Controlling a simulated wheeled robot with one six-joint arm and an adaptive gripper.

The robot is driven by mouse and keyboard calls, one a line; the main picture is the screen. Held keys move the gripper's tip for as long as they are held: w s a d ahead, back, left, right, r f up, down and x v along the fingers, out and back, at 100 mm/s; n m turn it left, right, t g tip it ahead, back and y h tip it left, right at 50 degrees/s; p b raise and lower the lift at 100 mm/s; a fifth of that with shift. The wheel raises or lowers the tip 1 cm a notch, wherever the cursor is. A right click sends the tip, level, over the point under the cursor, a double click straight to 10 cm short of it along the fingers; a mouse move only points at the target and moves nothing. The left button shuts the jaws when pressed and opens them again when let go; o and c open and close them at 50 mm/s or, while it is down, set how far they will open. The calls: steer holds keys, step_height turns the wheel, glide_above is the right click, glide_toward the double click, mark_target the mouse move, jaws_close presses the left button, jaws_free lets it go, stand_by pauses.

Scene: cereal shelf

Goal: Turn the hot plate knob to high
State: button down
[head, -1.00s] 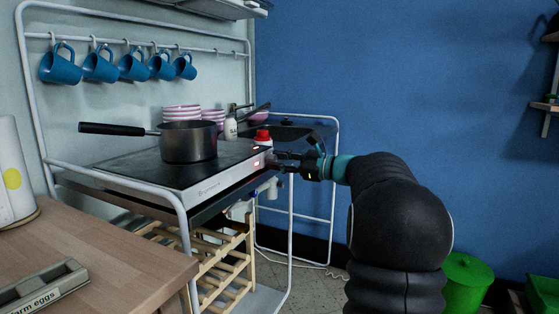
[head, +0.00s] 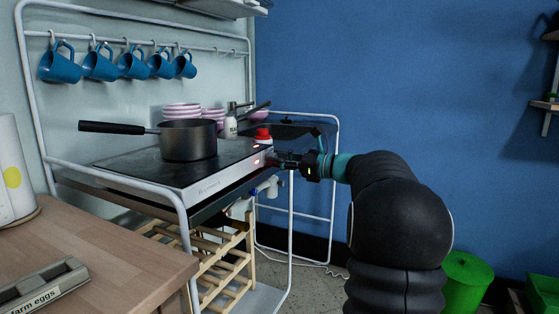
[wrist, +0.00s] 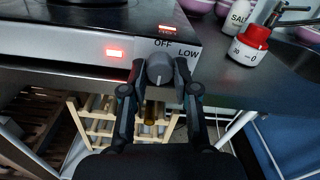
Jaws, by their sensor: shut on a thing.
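The hot plate (head: 203,182) is a black glass cooktop with a silver front and a dark saucepan (head: 188,141) standing on it. In the wrist view its grey round knob (wrist: 159,68) sits on the silver front (wrist: 60,42), below the printed words OFF and LOW. A red display (wrist: 116,52) is lit left of the knob. My gripper (wrist: 159,76) is shut on the knob, one finger on each side. In the head view my gripper (head: 285,160) reaches the front's right end, and its fingers hide most of the knob. HIGH is not visible, and I cannot clearly read the knob's pointer.
A red-topped timer (wrist: 249,45) and a salt bottle (wrist: 239,15) stand close right of the knob. A wooden rack (head: 220,262) is below the hot plate. White rack tubes (head: 291,235) stand near my arm. A wooden counter (head: 100,255) is at the front left.

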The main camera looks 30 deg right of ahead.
steer(key=c, duration=0.9)
jaws_free()
steer(key=shift+a, duration=0.1)
steer(key=v, duration=1.2)
